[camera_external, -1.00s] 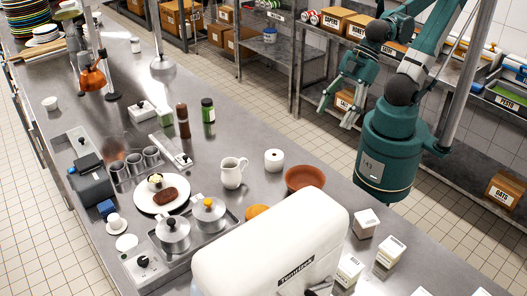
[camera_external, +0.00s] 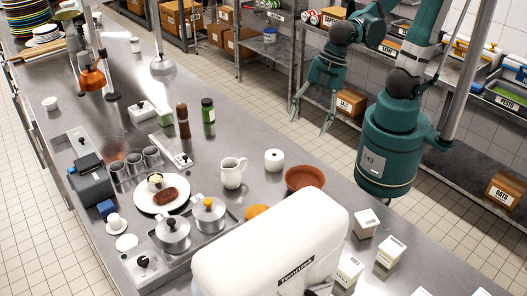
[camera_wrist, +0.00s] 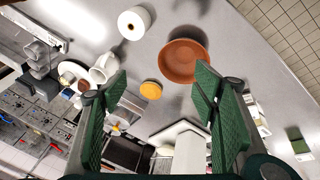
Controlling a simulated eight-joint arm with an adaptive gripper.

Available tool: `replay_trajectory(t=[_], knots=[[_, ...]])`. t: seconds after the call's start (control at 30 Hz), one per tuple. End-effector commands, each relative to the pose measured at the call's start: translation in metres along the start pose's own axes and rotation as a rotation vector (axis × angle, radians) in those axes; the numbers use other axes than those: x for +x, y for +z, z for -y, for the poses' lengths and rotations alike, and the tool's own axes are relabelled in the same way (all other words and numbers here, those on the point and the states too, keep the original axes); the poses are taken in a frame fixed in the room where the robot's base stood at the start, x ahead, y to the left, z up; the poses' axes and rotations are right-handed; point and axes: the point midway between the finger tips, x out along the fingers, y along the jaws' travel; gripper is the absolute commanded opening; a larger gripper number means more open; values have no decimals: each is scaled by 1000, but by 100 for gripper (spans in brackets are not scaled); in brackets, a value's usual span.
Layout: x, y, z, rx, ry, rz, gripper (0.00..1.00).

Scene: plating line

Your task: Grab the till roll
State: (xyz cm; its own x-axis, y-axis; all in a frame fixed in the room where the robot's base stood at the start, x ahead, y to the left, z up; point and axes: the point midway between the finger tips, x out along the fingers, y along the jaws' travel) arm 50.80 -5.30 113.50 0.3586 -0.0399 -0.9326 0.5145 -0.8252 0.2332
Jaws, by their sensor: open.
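The till roll (camera_external: 274,160) is a white upright cylinder with a hole in its top, standing on the steel counter. It stands between the white jug (camera_external: 233,172) and the terracotta bowl (camera_external: 304,178). In the wrist view the till roll (camera_wrist: 134,22) shows at the top, beyond my fingertips and left of centre. My gripper (camera_external: 311,113) is open and empty, its fingers pointing down, above and behind the counter's far edge, apart from the roll. In the wrist view my gripper's green fingers (camera_wrist: 158,84) are spread wide with nothing between them.
The terracotta bowl also shows in the wrist view (camera_wrist: 183,60), near an orange round item (camera_wrist: 151,90). A large white appliance (camera_external: 270,250) stands at the front, with small white boxes (camera_external: 366,223) to its right. The counter behind the roll is clear.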

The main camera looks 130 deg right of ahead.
Motion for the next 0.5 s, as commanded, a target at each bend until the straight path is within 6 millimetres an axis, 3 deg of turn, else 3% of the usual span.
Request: replay_trajectory(t=[0.5], knots=[[42,3,-38,-314,-94,99,59]])
